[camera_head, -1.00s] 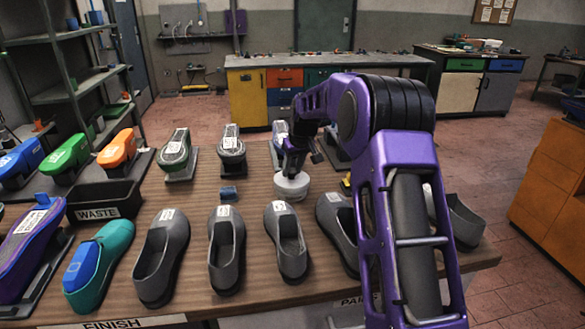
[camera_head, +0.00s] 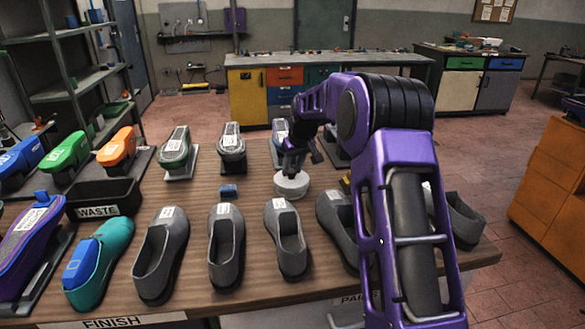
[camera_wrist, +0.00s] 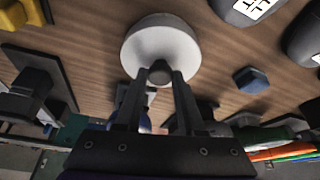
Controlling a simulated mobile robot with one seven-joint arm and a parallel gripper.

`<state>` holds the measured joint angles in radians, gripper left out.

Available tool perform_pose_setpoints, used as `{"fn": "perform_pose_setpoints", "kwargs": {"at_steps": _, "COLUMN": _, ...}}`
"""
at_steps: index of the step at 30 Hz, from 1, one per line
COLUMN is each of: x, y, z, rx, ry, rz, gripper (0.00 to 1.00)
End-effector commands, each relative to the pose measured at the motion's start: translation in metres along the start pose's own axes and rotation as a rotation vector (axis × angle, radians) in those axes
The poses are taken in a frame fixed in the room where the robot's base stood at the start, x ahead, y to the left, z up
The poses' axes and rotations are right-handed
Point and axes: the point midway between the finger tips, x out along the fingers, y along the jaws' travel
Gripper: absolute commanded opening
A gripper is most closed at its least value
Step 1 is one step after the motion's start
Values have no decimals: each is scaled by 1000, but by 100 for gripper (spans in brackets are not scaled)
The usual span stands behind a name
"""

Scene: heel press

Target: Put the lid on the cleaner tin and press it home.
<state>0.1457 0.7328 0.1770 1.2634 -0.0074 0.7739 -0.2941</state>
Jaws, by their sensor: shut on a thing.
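The white round cleaner tin (camera_head: 291,187) stands on the wooden bench, in front of the back row of shoe stands. My gripper (camera_head: 292,168) is directly over it, pointing down. In the wrist view a pale round lid (camera_wrist: 160,38) fills the top middle, with a dark knob at its near side. My gripper (camera_wrist: 160,80) is shut on that knob. The lid lies over the tin and hides its top. I cannot tell whether the lid is fully seated or whether a small gap is left.
A small blue block (camera_head: 228,191) lies left of the tin. A black WASTE bin (camera_head: 104,198) stands further left. Grey shoes (camera_head: 226,248) line the bench front, and shoes on stands (camera_head: 232,150) line the back. Bare bench lies around the tin's left side.

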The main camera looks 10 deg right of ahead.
Motion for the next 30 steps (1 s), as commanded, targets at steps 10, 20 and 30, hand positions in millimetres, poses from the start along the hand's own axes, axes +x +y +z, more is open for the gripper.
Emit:
{"fn": "perform_pose_setpoints", "kwargs": {"at_steps": 10, "x": 2, "y": 0, "z": 2, "rx": 0, "ry": -4, "rz": -1, "gripper": 56}}
{"fn": "perform_pose_setpoints", "kwargs": {"at_steps": 20, "x": 1, "y": 0, "z": 1, "rx": 0, "ry": -2, "rz": -1, "gripper": 77}}
{"fn": "perform_pose_setpoints", "kwargs": {"at_steps": 30, "x": 1, "y": 0, "z": 1, "rx": 0, "ry": -2, "rz": -1, "gripper": 100}}
